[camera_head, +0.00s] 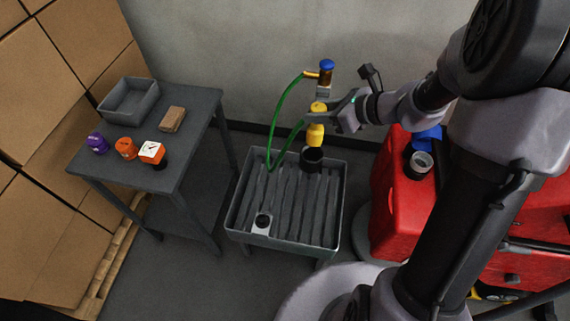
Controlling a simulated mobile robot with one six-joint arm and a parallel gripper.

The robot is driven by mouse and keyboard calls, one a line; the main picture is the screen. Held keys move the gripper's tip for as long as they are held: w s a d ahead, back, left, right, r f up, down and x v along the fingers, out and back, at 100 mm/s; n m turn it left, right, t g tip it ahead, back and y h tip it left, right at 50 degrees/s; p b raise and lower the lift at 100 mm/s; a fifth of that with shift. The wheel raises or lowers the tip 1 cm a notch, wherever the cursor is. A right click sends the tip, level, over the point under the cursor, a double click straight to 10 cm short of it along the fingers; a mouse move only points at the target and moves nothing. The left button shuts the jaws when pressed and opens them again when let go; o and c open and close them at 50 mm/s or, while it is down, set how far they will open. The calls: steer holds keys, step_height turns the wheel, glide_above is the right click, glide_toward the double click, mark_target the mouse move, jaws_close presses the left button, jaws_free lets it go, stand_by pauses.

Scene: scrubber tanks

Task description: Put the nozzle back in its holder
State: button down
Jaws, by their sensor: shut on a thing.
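The yellow nozzle (316,134) hangs upright in my gripper (326,117), which is shut on its upper part from the right. A green hose (283,92) loops left from the brass tap (325,77) and runs down and back up to the nozzle. A dark round cup (312,157), which looks like the holder, sits at the back rim of the grey basin (237,216). The nozzle's lower end shows just above the cup in the picture. I cannot tell whether it is directly over the opening or touching it.
A red scrubber machine (401,190) stands to the right. A dark table (186,100) at left bears a grey bin (128,101), a brown block (172,119) and several small coloured items. A white square piece with a dark round top (262,223) is in the basin's front left.

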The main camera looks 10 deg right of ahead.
mark_target(321, 138)
step_height(321, 138, down, 10)
steer(key=b, duration=0.3)
steer(key=shift+a, duration=0.15)
steer(key=shift+w, duration=0.1)
steer(key=shift+f, duration=0.1)
steer(key=c, duration=0.9)
jaws_free()
steer(key=shift+c, duration=0.2)
